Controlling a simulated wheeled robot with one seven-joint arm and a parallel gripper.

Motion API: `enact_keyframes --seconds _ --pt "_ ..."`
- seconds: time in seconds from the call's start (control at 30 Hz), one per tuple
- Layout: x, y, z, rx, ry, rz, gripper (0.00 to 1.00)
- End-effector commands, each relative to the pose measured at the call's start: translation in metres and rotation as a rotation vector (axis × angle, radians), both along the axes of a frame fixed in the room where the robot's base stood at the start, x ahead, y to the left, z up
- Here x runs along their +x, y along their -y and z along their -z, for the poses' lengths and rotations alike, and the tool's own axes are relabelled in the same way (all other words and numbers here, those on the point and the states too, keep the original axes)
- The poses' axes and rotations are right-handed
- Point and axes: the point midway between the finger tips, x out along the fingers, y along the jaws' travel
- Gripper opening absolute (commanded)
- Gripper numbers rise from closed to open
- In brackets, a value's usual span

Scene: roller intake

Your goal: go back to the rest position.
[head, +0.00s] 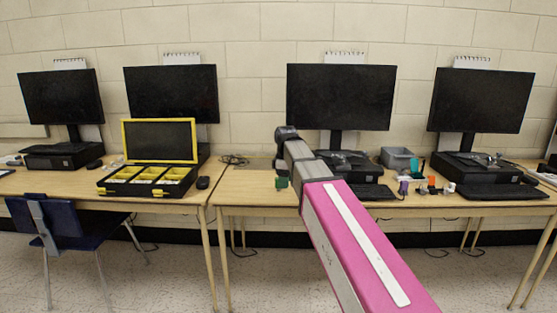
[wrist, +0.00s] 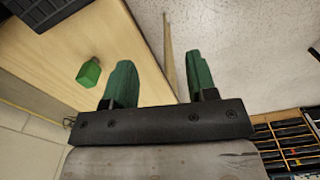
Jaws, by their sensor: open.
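My gripper (wrist: 157,72) shows in the wrist view with its two green fingers wide apart and nothing between them. A small green block (wrist: 88,73) lies on the wooden table to the left of the fingers, apart from them. In the head view my pink and grey arm reaches forward over the right-hand table (head: 245,196). Its wrist is near the table's left part, and a small green piece (head: 282,183) shows just below it. I cannot tell there whether this is the block or a fingertip.
An open black and yellow organiser case (head: 147,188) stands on the left table. Several monitors line the wall. A grey bin (head: 397,158), small coloured items (head: 432,185) and keyboards sit at the right. A blue chair (head: 65,230) stands in front at the left.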

Motion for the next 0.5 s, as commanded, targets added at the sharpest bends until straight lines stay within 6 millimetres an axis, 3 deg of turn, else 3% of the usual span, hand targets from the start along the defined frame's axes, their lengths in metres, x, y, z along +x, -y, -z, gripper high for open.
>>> enact_keyframes --seconds 0.27,0.5 --pt "-0.022 0.035 0.067 -0.001 -0.003 0.231 0.52" --pt "-0.057 0.078 0.148 -0.001 -0.003 0.551 0.52"
